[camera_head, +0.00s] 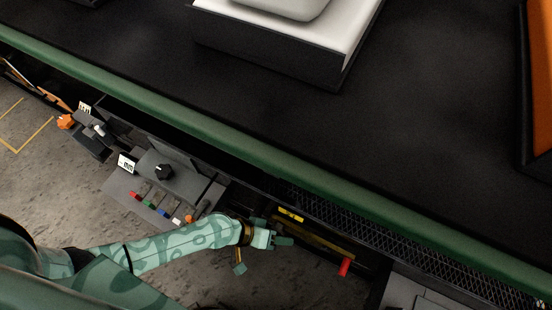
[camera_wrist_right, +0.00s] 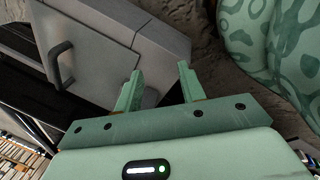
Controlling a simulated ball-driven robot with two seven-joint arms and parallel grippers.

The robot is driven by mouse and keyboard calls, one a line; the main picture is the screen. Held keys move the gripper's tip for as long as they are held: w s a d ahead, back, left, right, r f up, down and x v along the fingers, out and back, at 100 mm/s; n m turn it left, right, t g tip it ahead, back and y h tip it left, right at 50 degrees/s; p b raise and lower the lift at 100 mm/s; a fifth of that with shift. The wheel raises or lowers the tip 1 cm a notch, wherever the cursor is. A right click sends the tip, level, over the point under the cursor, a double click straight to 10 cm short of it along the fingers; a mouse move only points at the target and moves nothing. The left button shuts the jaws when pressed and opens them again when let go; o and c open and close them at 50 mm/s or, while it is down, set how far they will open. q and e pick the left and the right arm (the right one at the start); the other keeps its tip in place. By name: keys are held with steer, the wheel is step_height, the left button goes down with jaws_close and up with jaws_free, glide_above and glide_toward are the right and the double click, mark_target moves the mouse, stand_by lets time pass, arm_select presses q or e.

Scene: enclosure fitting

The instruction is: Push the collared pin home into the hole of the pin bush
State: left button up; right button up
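I cannot make out the collared pin or the pin bush in either view. My left gripper (camera_head: 281,240) is at the lower middle of the head view, beside the grey control panel and over a dark gap below the bench's green edge. Its fingers are too small to tell whether they are open or hold anything. My right gripper (camera_wrist_right: 158,72) shows in the right wrist view with its two green fingers apart and nothing between them. A grey cabinet with a dark handle (camera_wrist_right: 60,60) is behind them.
A dark table top (camera_head: 430,110) with a green edge (camera_head: 220,135) fills the upper head view. A white-topped box (camera_head: 285,40) and an orange-and-black item (camera_head: 540,80) stand on it.

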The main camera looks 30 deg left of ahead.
arm_select(q)
steer(key=shift+w+a+r, duration=0.15)
steer(key=shift+w+r, duration=0.05)
steer(key=shift+w, duration=0.3)
arm_select(e)
steer(key=shift+r, duration=0.1)
arm_select(q)
steer(key=shift+s+a+r+p, duration=0.1)
steer(key=shift+a+r+p, duration=0.45)
steer(key=shift+r, duration=0.15)
arm_select(e)
step_height(320, 180, up, 3)
steer(key=w+a+t, duration=0.1)
steer(key=w+a, duration=0.1)
steer(key=w, duration=0.1)
arm_select(q)
steer(key=s+p+v, duration=0.1)
steer(key=p+v, duration=0.4)
steer(key=v, duration=0.9)
steer(key=shift+s, duration=0.25)
arm_select(e)
steer(key=s+d+f+g, duration=0.1)
steer(key=s+d+f, duration=0.1)
steer(key=s, duration=0.3)
steer(key=s+d+f+g, duration=0.2)
steer(key=s+f, duration=0.3)
steer(key=s, duration=0.1)
steer(key=shift+s+d+f, duration=0.25)
steer(key=shift+s, duration=0.05)
